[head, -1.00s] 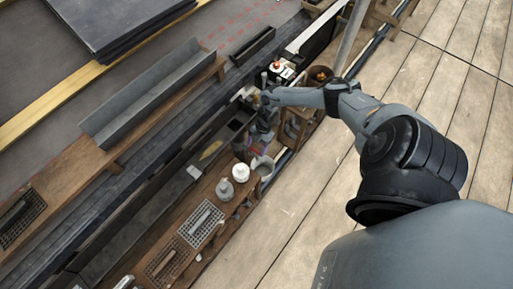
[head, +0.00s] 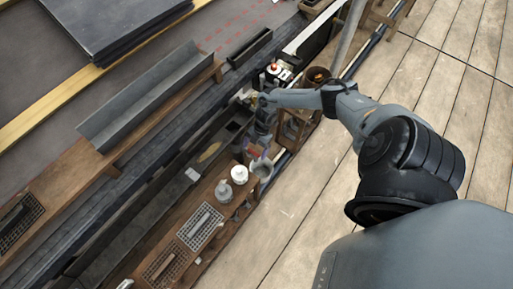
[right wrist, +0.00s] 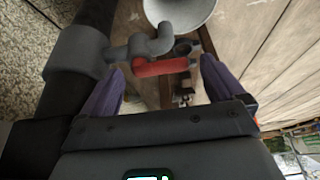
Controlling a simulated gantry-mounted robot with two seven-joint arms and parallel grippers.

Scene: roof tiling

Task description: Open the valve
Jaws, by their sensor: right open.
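The valve is a grey tap with a red lever handle (right wrist: 160,67), in the right wrist view. It branches from a thick dark pipe with a grey collar (right wrist: 76,53). The red handle lies across the picture between the two purple fingers of my right gripper (right wrist: 162,72). The fingers are open, with a gap visible around the handle; I cannot tell whether either touches it. In the head view my right gripper (head: 257,149) points down beside the workbench, and the valve is too small to make out clearly. My left gripper is out of view.
A pale round bowl (right wrist: 181,10) is beyond the tap. A grey trough (head: 150,100) lies further left. Plank flooring (head: 300,195) is clear at right.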

